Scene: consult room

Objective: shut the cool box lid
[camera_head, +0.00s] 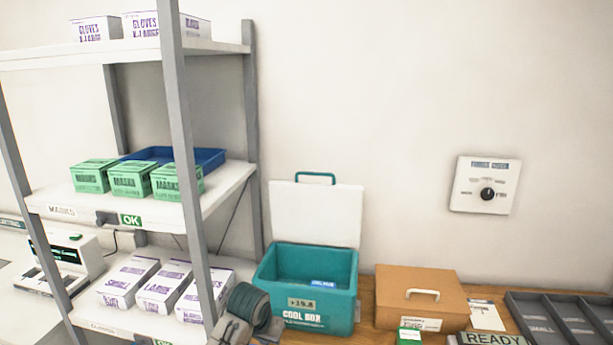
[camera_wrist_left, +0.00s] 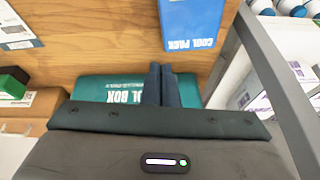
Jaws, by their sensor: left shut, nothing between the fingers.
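The teal cool box (camera_head: 305,290) stands on the wooden bench in the head view. Its white lid (camera_head: 315,215), with a teal handle on top, is open and stands upright at the back. The inside of the box shows, with a small blue label or item in it that I cannot make out. My left gripper (camera_wrist_left: 160,70) is shut and empty in the left wrist view. Its fingers overlap the teal cool box (camera_wrist_left: 110,86) there; I cannot tell whether they touch it. In the head view only part of my left arm shows, low beside the box's left side. My right gripper is not in view.
A shelf rack (camera_head: 183,150) with boxes stands close on the left. A tan case (camera_head: 420,290) with a white handle is right of the cool box, then a grey divided tray (camera_head: 560,312). A blue cool pack (camera_wrist_left: 190,25) lies on the bench in the wrist view.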

